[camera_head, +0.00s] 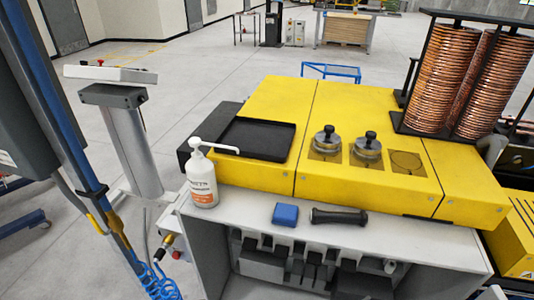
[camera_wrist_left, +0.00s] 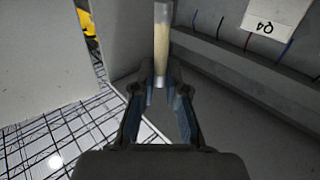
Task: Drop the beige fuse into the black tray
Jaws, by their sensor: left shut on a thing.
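The beige fuse (camera_wrist_left: 162,40) is a pale cylinder in the left wrist view, with a clearer grey end at the bottom. My left gripper (camera_wrist_left: 160,82) is shut on its lower part, and the fuse extends up past the fingertips to the top edge. The left gripper and the fuse do not show in the head view. The black tray (camera_head: 258,154) lies flat on the left part of the yellow machine top in the head view and looks empty. My right gripper is in neither view.
A white pump bottle (camera_head: 202,182) stands just in front of the tray, its nozzle pointing right. A blue block (camera_head: 285,215) and a dark handle (camera_head: 338,217) lie on the grey ledge. Copper coils (camera_head: 446,85) stand at the right. Grey panels and a label (camera_wrist_left: 271,20) surround the left gripper.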

